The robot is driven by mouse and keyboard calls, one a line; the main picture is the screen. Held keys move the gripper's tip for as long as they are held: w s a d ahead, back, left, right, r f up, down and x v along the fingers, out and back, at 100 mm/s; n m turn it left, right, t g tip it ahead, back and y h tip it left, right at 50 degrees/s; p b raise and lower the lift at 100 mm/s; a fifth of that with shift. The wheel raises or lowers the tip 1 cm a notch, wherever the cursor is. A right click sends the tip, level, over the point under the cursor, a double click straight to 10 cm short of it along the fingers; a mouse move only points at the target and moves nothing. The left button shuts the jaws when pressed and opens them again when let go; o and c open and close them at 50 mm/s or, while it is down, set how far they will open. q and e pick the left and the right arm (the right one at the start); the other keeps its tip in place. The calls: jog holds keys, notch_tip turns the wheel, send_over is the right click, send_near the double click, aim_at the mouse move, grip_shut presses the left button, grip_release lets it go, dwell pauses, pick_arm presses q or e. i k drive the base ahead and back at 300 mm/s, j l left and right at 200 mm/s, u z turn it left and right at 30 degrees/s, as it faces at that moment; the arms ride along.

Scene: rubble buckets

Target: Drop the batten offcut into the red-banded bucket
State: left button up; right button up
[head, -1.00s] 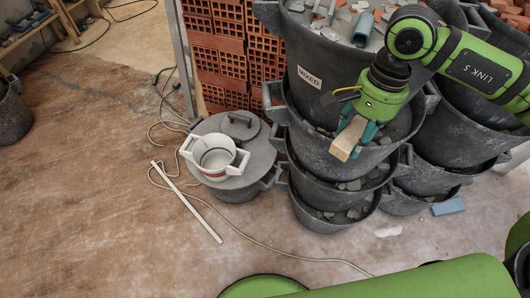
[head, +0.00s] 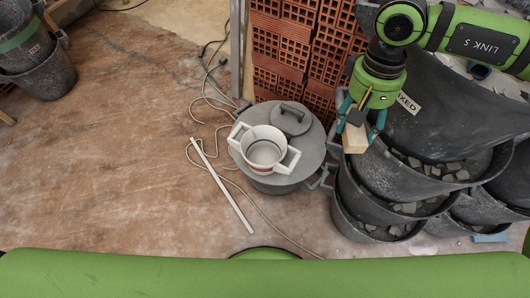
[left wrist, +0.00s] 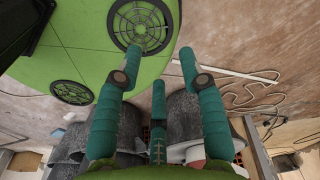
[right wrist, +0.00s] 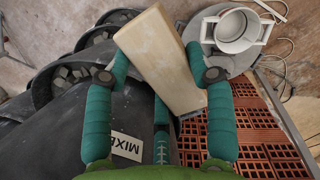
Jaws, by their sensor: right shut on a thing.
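The batten offcut (head: 354,140) is a pale wooden block. My right gripper (head: 359,118) is shut on it and holds it in the air, right of the red-banded bucket. In the right wrist view the offcut (right wrist: 160,60) lies between the two teal fingers and sticks out past them. The red-banded bucket (head: 250,138) is small and white with side handles and a reddish band low on its wall. It stands upright on a grey lid (head: 307,150); its visible inside looks empty. It also shows in the right wrist view (right wrist: 236,45). My left gripper (left wrist: 160,70) is open and empty.
Stacked dark buckets (head: 400,190) with rubble, one labelled MIXED, stand right, beneath and beside my right arm. Red hollow bricks (head: 285,50) are stacked behind the lid. A white strip (head: 222,185) and a cable lie on the floor. Open floor is at left.

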aim_at(263, 160)
jog(key=i+j+z, duration=0.1)
jog(key=j, duration=0.2)
jog(key=i+j+z, duration=0.15)
jog(key=j, duration=0.2)
jog(key=i+j+z, duration=0.1)
jog(key=j, duration=0.2)
jog(key=i+j+z, duration=0.1)
jog(key=j, duration=0.25)
jog(key=i, duration=0.2)
